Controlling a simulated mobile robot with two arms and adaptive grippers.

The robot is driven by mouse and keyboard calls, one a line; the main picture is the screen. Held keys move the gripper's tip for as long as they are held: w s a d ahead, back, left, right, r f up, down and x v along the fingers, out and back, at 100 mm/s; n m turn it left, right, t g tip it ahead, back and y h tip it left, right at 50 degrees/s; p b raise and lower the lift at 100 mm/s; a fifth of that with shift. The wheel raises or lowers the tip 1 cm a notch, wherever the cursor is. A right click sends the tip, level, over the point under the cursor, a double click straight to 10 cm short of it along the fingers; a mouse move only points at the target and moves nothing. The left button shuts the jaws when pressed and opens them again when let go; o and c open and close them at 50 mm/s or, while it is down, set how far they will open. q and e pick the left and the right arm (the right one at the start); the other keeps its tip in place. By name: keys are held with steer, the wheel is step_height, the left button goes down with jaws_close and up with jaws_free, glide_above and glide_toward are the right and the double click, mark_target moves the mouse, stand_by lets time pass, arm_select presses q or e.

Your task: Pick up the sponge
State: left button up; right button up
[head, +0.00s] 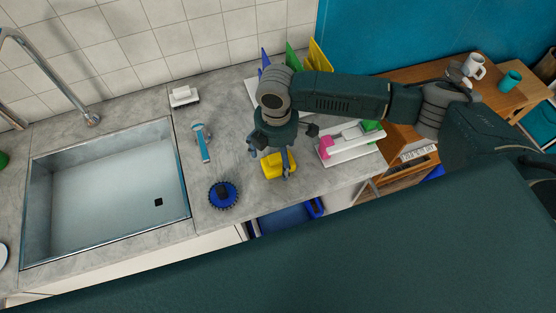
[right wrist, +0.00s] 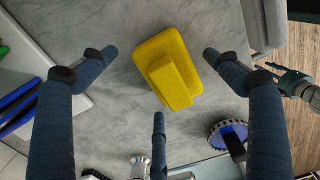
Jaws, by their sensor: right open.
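The sponge (head: 277,164) is a yellow block with a raised yellow part on top, lying on the grey counter right of the sink. In the right wrist view, the sponge (right wrist: 172,72) shows whole and slightly turned. My right gripper (head: 272,158) is over it, pointing down, with its fingers spread. In the right wrist view, the fingers of my right gripper (right wrist: 160,62) stand around the sponge, with visible gaps on both sides. It holds nothing.
A round blue brush (head: 223,194) lies near the counter's front edge, with a blue-and-white tool (head: 202,143) behind it. A white rack (head: 352,151) with pink and green items stands to the right. The sink (head: 105,195) is left; a white item (head: 184,97) sits near the wall.

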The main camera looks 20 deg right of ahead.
steer(key=c, duration=1.3)
arm_select(q)
steer(key=shift+s, duration=0.85)
arm_select(e)
steer(key=shift+w+r, duration=0.1)
steer(key=shift+r, duration=0.4)
arm_select(q)
steer(key=f+b, duration=0.4)
steer(key=shift+w, duration=0.25)
arm_select(e)
step_height(320, 180, up, 19)
steer(key=shift+r, duration=0.1)
arm_select(q)
steer(key=shift+a+f, duration=0.1)
